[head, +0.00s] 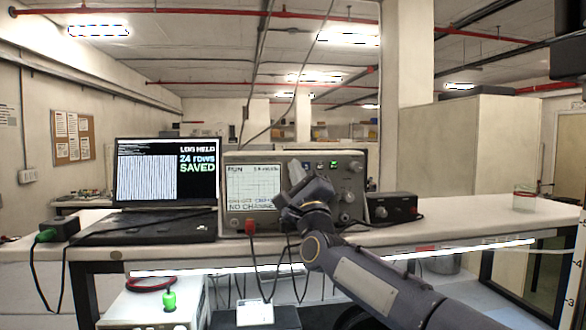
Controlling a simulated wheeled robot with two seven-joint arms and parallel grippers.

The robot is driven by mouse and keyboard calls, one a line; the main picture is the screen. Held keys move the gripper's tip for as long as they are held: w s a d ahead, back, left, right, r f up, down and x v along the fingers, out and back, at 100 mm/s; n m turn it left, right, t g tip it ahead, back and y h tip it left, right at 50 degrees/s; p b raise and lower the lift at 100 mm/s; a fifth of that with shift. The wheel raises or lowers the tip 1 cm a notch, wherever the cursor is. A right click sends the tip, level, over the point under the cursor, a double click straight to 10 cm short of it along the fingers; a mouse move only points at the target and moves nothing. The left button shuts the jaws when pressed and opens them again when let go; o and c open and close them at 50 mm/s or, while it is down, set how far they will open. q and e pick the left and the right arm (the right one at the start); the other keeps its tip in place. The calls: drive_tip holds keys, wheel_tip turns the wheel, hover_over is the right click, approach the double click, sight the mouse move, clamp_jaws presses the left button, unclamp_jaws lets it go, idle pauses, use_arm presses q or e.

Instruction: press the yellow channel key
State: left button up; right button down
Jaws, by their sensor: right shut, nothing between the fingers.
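The oscilloscope (352,206) stands on the bench in the head view, its lit screen (253,186) on the left reading RUN at the top and NO CHANGE at the bottom. Small keys, one lit green (334,164), and several knobs are on its right-hand panel. I cannot make out a yellow key; my gripper covers part of the panel. My right gripper (297,173) is shut and empty, in front of the panel just right of the screen. I cannot tell whether its tips touch the panel. My left gripper is not in view.
An open laptop (166,172) left of the scope reads LOG HELD, 24 rows SAVED. A black box (392,207) with a red light stands to the right, cables around it. A glass jar (524,200) is at the far right. The bench (465,218) between them is clear.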

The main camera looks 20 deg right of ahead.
drive_tip(key=shift+w, duration=0.4)
idle(0.5)
drive_tip(key=shift+s+f+b, duration=0.1)
drive_tip(key=shift+s+b, duration=0.25)
drive_tip(key=shift+b, duration=0.2)
drive_tip(key=shift+s+a+b, duration=0.15)
drive_tip(key=shift+s+b, duration=0.25)
drive_tip(key=shift+s, duration=0.1)
drive_tip(key=s+b, duration=0.1)
drive_tip(key=s, duration=0.1)
drive_tip(key=s+a+b, duration=0.1)
drive_tip(key=s, duration=0.1)
drive_tip(key=s+b, duration=0.1)
drive_tip(key=shift+s+a+b, duration=0.25)
drive_tip(key=shift+s+b, duration=0.05)
drive_tip(key=shift+s, duration=0.1)
